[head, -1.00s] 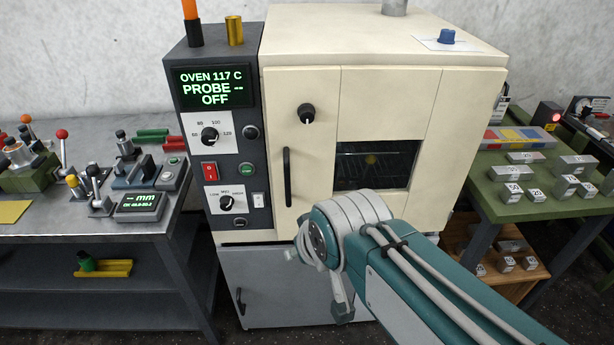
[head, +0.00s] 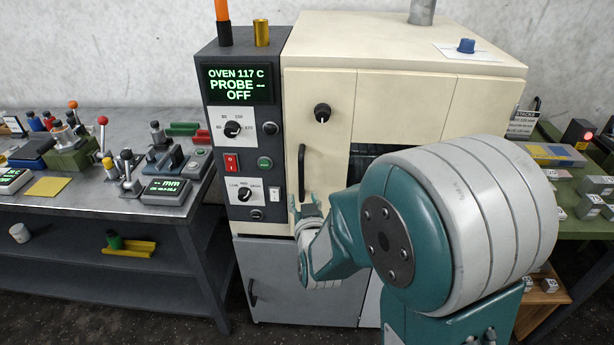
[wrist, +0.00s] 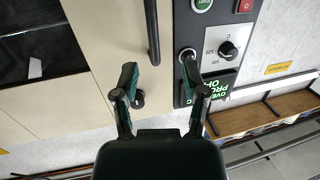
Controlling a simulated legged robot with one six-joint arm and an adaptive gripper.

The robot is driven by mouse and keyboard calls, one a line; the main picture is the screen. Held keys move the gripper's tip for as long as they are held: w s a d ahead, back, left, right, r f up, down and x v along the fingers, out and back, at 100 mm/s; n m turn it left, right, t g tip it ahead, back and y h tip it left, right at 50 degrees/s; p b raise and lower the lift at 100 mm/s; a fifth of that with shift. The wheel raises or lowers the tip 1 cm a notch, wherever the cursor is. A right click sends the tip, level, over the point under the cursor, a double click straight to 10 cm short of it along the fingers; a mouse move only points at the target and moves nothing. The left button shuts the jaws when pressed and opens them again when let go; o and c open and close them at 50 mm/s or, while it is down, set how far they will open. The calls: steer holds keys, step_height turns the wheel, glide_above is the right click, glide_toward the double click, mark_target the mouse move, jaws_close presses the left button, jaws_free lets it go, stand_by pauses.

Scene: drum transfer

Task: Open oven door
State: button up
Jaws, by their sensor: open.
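The cream oven (head: 405,45) has its door (head: 328,150) shut. A dark vertical door handle (head: 301,172) is on the door's left side; it also shows in the wrist view (wrist: 152,30). My gripper (head: 306,208) is open, just below the handle in the head view, partly hidden by my arm. My arm covers most of the oven window (head: 370,149).
The dark control panel (head: 238,130) with a lit display is left of the door. A round knob (head: 322,112) is on the door above the handle. A grey workbench (head: 90,208) with tools stands at left, a green table (head: 590,222) with metal blocks at right.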

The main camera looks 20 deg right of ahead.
mark_target(301, 177)
steer(key=shift+t+h, duration=0.4)
steer(key=shift+t, duration=0.1)
steer(key=w, duration=0.3)
steer(key=w+d, duration=0.1)
steer(key=w, duration=0.3)
steer(key=w+d, duration=0.1)
steer(key=w, duration=0.2)
steer(key=shift+w+f, duration=0.25)
steer(key=shift+f, duration=0.1)
jaws_close()
